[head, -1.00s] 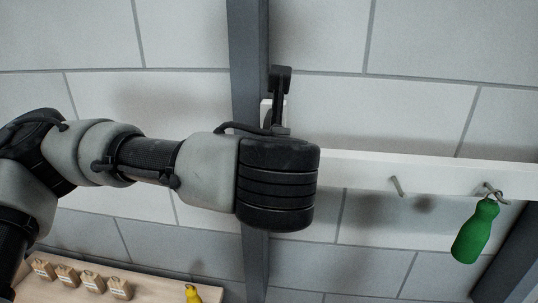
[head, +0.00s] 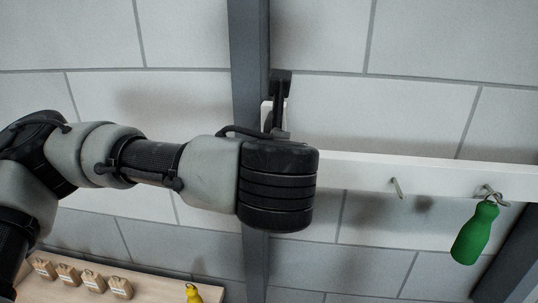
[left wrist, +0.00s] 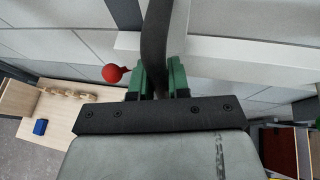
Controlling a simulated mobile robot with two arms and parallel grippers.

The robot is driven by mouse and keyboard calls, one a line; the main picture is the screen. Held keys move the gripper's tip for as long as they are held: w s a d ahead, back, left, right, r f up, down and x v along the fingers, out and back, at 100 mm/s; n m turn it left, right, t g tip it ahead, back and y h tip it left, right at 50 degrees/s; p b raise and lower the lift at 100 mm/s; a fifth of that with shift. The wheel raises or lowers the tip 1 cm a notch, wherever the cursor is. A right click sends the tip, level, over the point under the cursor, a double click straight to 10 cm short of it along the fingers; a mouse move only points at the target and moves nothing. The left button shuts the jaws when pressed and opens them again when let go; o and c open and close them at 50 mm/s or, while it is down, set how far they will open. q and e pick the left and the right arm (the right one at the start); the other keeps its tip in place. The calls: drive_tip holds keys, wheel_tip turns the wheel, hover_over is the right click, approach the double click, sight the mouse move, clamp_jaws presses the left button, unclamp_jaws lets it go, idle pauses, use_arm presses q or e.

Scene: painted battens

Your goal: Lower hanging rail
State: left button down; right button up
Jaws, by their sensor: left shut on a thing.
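The white rail (head: 352,172) runs across the wall in the head view, with its left end behind my left gripper (head: 278,187). Two metal hooks show on it, and a green bottle-shaped thing (head: 474,233) hangs from the right one. In the left wrist view the rail (left wrist: 250,52) passes behind a dark upright bar (left wrist: 156,40). The green fingertips of my left gripper (left wrist: 159,80) are shut on this bar. In the head view my wrist hides the fingers. My right gripper is not in view.
A grey post (head: 252,50) stands behind my left gripper. A wooden shelf (head: 150,286) at lower left bears several small wooden blocks. A yellow thing (head: 193,293) is near its right end. A red round thing (left wrist: 113,73) shows in the left wrist view.

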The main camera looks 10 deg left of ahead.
use_arm(q)
wheel_tip(320, 180, down, 28)
drive_tip(key=shift+s+f, duration=0.15)
drive_tip(key=c, duration=1.5)
unclamp_jaws()
drive_tip(key=shift+f, duration=0.1)
drive_tip(key=o, duration=0.4)
drive_tip(key=s+d, duration=0.2)
drive_tip(key=s, duration=1)
drive_tip(key=shift+s+d+r, duration=0.25)
drive_tip(key=shift+s+r, duration=0.05)
drive_tip(key=shift+r, duration=0.05)
